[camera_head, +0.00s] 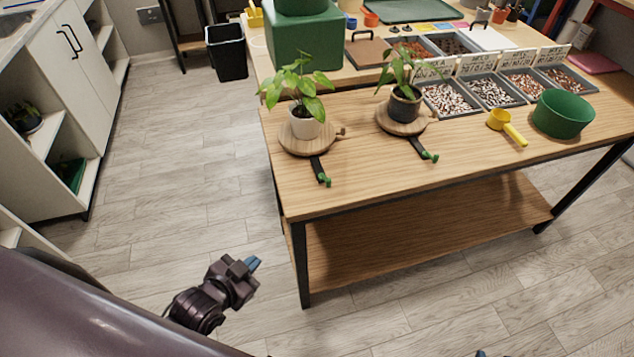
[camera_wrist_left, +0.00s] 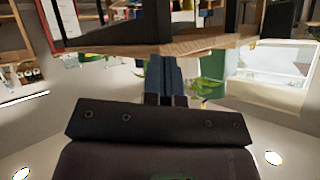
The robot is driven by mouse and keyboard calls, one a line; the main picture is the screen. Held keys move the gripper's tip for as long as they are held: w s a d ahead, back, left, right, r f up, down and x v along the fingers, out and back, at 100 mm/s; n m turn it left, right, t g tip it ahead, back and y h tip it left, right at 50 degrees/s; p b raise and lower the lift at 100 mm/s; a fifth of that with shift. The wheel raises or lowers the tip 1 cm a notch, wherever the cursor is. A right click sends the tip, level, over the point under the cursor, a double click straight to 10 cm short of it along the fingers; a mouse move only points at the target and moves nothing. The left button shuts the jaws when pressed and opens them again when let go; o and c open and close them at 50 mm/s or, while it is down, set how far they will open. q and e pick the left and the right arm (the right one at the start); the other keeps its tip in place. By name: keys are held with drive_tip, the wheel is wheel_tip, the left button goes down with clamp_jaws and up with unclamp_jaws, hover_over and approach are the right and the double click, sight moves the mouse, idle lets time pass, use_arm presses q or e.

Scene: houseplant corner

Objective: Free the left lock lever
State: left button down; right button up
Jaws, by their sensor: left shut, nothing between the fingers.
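The left lock lever (camera_head: 317,168) is a black bar with a green tip. A similar right lever (camera_head: 420,148) belongs to the right turntable (camera_head: 391,125), under a dark pot (camera_head: 404,108). My left gripper (camera_head: 254,263) is shut and empty, in front of and below the table's left front corner, well apart from the lever. Its blue fingers (camera_wrist_left: 165,78) show closed together in the left wrist view. Only a small tip of what may be my right gripper (camera_head: 481,353) shows.
The wooden table (camera_head: 370,180) has a front edge and a black leg (camera_head: 301,265) near my left gripper, and a lower shelf (camera_head: 420,235). A yellow scoop (camera_head: 507,127), green bowl (camera_head: 563,114) and trays of pebbles stand at right.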

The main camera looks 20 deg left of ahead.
use_arm(q)
drive_tip(key=w+r+m+g+h+p, duration=0.1)
drive_tip(key=w+r+m, duration=0.4)
drive_tip(key=m, duration=0.5)
drive_tip(key=w+r+m+g+h+p, duration=0.1)
drive_tip(key=w+r+m+h+p, duration=0.2)
drive_tip(key=m, duration=0.7)
drive_tip(key=w+r+h, duration=0.1)
drive_tip(key=w+r, duration=0.1)
drive_tip(key=w, duration=0.1)
drive_tip(key=shift+w+d+r, duration=0.2)
drive_tip(key=shift+w+r, duration=0.05)
drive_tip(key=shift+w, duration=0.05)
use_arm(e)
wheel_tip(320, 180, up, 4)
drive_tip(key=shift+d+r, duration=0.1)
drive_tip(key=shift+w, duration=0.1)
